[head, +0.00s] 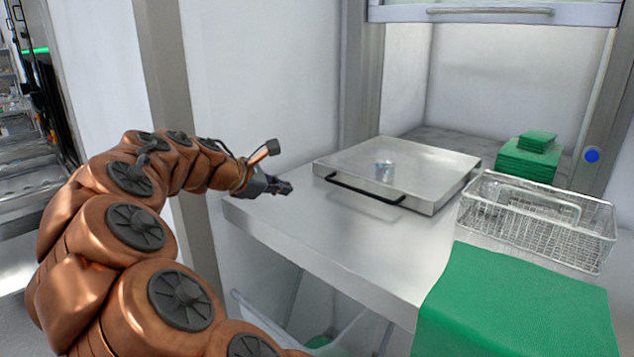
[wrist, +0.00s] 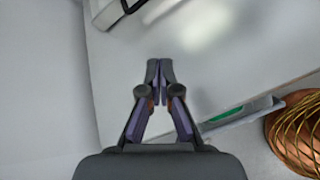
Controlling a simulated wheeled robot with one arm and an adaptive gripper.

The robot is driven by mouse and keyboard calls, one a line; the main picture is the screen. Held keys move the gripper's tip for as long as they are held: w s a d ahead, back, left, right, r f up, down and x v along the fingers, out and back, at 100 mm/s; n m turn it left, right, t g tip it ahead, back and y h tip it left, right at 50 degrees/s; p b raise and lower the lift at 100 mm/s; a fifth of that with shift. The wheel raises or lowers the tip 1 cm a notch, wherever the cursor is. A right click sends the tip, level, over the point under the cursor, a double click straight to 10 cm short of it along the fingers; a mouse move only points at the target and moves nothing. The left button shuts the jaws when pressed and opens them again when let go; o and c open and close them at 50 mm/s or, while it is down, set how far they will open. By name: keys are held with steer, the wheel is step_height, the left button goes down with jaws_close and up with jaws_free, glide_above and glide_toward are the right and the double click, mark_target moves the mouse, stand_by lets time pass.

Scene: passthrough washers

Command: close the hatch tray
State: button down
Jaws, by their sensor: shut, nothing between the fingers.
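The hatch tray (head: 345,157) is a flat metal tray with a black bar handle (head: 365,190) along its front. My gripper (head: 288,188) is to the left of the tray, above the counter's left end, apart from the handle. In the wrist view my gripper (wrist: 160,72) is shut with its fingertips together and nothing between them. A corner of the tray and its dark handle (wrist: 132,6) show at the top of that view.
A wire basket (head: 540,222) stands right of the tray. Folded green cloths (head: 527,165) are stacked behind it. A green cloth (head: 515,305) hangs over the counter's front right. The raised hatch door (head: 495,12) is above. The counter (head: 300,225) is bare before the tray.

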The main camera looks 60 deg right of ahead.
mark_target(308, 187)
steer(key=w+d+f+n, duration=0.1)
steer(key=w+d+n, duration=0.1)
steer(key=d, duration=0.1)
steer(key=w+d+f+n+h+b, duration=0.1)
steer(key=d+n, duration=0.1)
steer(key=w+d+f+n+h, duration=0.1)
steer(key=w+d+n, duration=0.1)
steer(key=d, duration=0.1)
steer(key=shift+w+d+b, duration=0.3)
steer(key=shift+w+d+f+n+h, duration=0.1)
steer(key=shift+w+d+n+h, duration=0.05)
steer(key=shift+d+n+h, duration=0.2)
steer(key=p+x, duration=0.2)
steer(key=x, duration=0.7)
steer(key=shift+d, duration=0.15)
steer(key=shift+r+p+x, duration=0.25)
steer(key=shift+p+x, duration=0.15)
steer(key=shift+x, duration=0.6)
steer(key=shift+r+p+x, duration=0.2)
steer(key=shift+p+x, duration=0.2)
steer(key=shift+x, duration=0.65)
steer(key=shift+d, duration=0.15)
